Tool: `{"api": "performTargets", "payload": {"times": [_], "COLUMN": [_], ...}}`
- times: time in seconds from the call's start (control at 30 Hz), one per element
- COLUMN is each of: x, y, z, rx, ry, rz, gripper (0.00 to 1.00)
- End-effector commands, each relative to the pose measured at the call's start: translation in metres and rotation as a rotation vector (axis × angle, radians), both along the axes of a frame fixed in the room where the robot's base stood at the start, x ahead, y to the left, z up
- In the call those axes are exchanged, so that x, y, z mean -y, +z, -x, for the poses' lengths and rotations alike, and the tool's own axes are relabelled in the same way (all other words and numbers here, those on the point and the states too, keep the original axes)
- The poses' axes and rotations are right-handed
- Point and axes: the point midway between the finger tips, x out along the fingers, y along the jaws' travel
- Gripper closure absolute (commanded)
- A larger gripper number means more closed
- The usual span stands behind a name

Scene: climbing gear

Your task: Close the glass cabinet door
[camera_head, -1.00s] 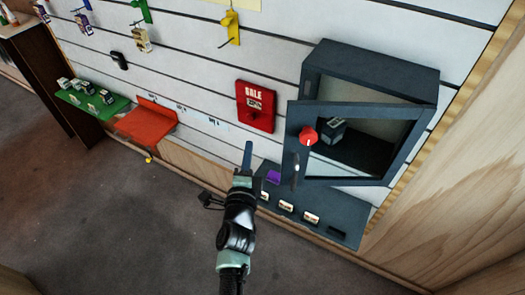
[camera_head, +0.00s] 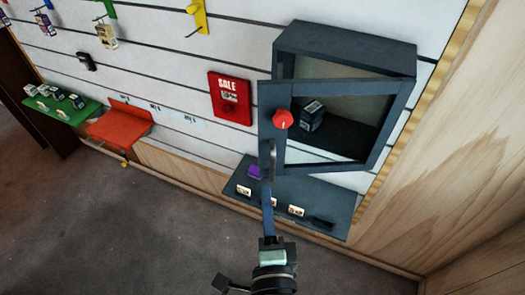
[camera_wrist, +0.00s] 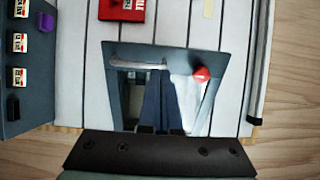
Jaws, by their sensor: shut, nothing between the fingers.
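The dark grey cabinet (camera_head: 345,48) is mounted on the slatted wall. Its framed glass door (camera_head: 350,88) stands ajar, its left edge swung out from the body. The door has a red knob (camera_head: 282,119) and a grey bar handle (camera_head: 272,160) on its left side; in the wrist view the knob (camera_wrist: 201,75) and handle (camera_wrist: 138,65) also show. A small dark box (camera_head: 312,116) is visible inside. My gripper (camera_head: 267,188) is shut and empty, its blue fingers just below the handle in the head view. In the wrist view my gripper (camera_wrist: 160,72) overlaps the handle's end; contact is unclear.
A grey shelf (camera_head: 330,190) with a purple item (camera_head: 255,172) and several small boxes is under the cabinet. A red sale sign (camera_head: 230,98) hangs to the left. A wooden wall (camera_head: 465,140) closes off the right. The floor at left is open.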

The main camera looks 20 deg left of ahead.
Motion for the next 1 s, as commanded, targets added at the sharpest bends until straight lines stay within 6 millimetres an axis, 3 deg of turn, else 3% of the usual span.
{"api": "performTargets", "payload": {"times": [0.5, 0.7, 1.0], "x": [-0.039, -0.046, -0.049], "y": [0.002, 0.001, 0.000], "z": [-0.080, -0.097, -0.101], "rx": [0.001, 0.000, 0.000], "ry": [0.000, 0.000, 0.000], "rz": [-0.002, -0.001, 0.000], "gripper": [1.00, 1.00, 1.00]}}
